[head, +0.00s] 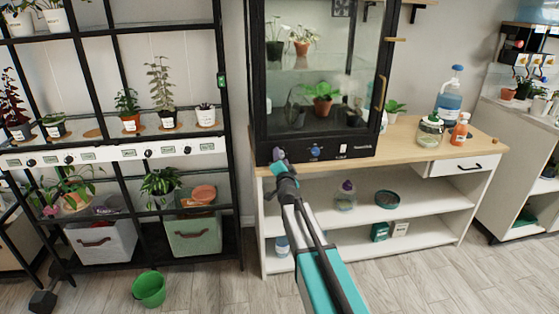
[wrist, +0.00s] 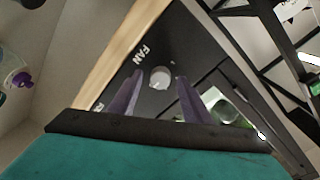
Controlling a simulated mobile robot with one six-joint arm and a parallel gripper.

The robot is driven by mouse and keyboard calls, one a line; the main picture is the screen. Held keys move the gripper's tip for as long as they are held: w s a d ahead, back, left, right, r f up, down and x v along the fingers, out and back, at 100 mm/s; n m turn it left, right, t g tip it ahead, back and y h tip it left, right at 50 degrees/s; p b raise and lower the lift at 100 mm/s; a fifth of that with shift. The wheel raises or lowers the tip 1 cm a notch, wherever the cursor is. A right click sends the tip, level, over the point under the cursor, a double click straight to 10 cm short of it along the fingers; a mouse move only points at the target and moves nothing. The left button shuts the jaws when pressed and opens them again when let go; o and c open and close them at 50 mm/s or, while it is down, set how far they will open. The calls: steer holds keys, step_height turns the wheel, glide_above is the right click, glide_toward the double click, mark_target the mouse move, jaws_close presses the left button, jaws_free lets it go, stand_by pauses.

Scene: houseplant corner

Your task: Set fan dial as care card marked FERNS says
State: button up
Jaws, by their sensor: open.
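In the wrist view a round pale grey dial (wrist: 160,78) sits on the black panel beside the white word FAN. My gripper (wrist: 159,84) is open, its two purple fingers on either side of the dial in this view; I cannot tell whether they touch it. In the head view my gripper (head: 279,157) is at the left end of the black front panel (head: 299,153) of the glass cabinet and hides the dial there. Small green-edged cards (head: 128,153) sit along the white rail of the left rack, too small to read. I cannot pick out the FERNS card.
The glass cabinet (head: 384,75) stands on a wooden worktop (head: 395,147). Bottles and a jar (head: 430,131) stand to its right.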

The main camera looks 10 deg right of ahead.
steer(key=shift+s, duration=0.1)
steer(key=s+a, duration=0.1)
steer(key=s, duration=1.2)
steer(key=shift+s, duration=0.3)
stand_by(0.3)
stand_by(0.3)
